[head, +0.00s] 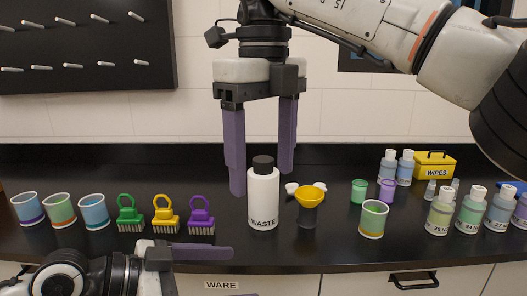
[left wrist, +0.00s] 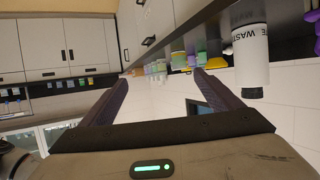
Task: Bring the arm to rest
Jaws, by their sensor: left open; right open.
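My right gripper (head: 262,150) hangs fingers-down over the black bench, open. One purple finger is left of the white waste bottle (head: 263,198) and the other shows behind and right of it. Nothing is between the fingers that I can make out. My left arm is at the bottom left of the head view, with a purple finger of the left gripper (head: 202,252) in front of the bench edge. In the left wrist view the left gripper (left wrist: 165,90) is open and empty, and the waste bottle shows beyond its right finger.
Cups (head: 61,210) and green, yellow and purple brushes (head: 166,214) stand left on the bench. A yellow funnel (head: 311,196), a banded cup (head: 373,219), small green and purple containers, labelled bottles (head: 440,211) and a yellow wipes box (head: 434,165) stand right. A pegboard (head: 85,45) hangs behind.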

